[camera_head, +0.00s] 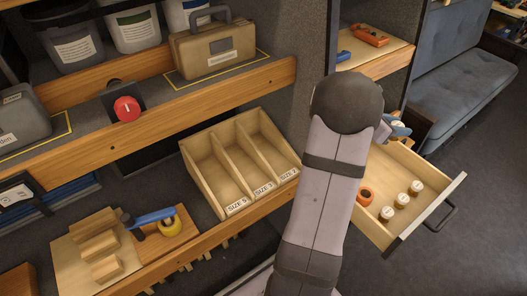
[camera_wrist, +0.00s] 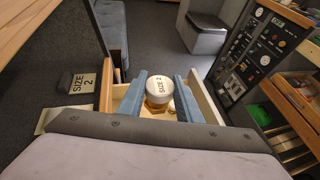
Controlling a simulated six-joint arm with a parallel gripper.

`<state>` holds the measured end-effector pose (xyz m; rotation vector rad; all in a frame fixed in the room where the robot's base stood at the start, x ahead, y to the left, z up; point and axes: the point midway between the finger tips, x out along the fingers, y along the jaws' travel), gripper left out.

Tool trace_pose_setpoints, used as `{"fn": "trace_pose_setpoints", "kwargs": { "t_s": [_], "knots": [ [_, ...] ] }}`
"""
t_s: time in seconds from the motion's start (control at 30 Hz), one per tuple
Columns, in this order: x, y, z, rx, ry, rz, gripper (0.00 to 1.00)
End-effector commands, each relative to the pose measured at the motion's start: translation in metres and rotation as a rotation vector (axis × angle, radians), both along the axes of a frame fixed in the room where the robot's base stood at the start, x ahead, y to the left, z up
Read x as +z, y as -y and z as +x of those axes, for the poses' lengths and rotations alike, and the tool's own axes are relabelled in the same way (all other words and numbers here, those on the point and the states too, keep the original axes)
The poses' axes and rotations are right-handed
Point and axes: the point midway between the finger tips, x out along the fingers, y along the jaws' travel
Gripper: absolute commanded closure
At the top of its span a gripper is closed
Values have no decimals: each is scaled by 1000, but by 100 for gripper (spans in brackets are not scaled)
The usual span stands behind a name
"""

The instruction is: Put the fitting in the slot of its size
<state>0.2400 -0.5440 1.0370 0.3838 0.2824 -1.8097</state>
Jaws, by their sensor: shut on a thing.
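The fitting (camera_wrist: 159,88) has a round white top marked SIZE 2 and a golden-brown body. It sits between the two blue fingers of my gripper (camera_wrist: 160,97) in the wrist view, and the gripper is shut on it. In the head view my gripper (camera_head: 398,129) is at the far side of the open drawer (camera_head: 420,231), largely hidden by my arm. A wooden tray (camera_head: 209,187) with three slots stands on the bench left of my arm. The slots look empty.
Three similar white-topped fittings (camera_head: 401,200) and an orange ring (camera_head: 365,196) are in the drawer. Left of the tray are wooden blocks (camera_head: 98,245) and a blue-handled tool (camera_head: 150,217). A shelf with a red knob (camera_head: 126,108) and tan case (camera_head: 213,47) overhangs behind.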

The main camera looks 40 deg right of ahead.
Motion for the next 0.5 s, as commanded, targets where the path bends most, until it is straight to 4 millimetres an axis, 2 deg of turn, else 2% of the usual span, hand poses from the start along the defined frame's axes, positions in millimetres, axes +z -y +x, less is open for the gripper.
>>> {"fn": "trace_pose_setpoints", "kwargs": {
  "t_s": [0.03,0.1,0.27,0.5],
  "knots": [
    [-3,-18,4,4,-2,1,93],
    [-8,-40,6,3,-4,-2,93],
    [-14,-81,4,2,-8,-16,93],
    [-43,-142,34,8,7,-19,93]
  ]
}}
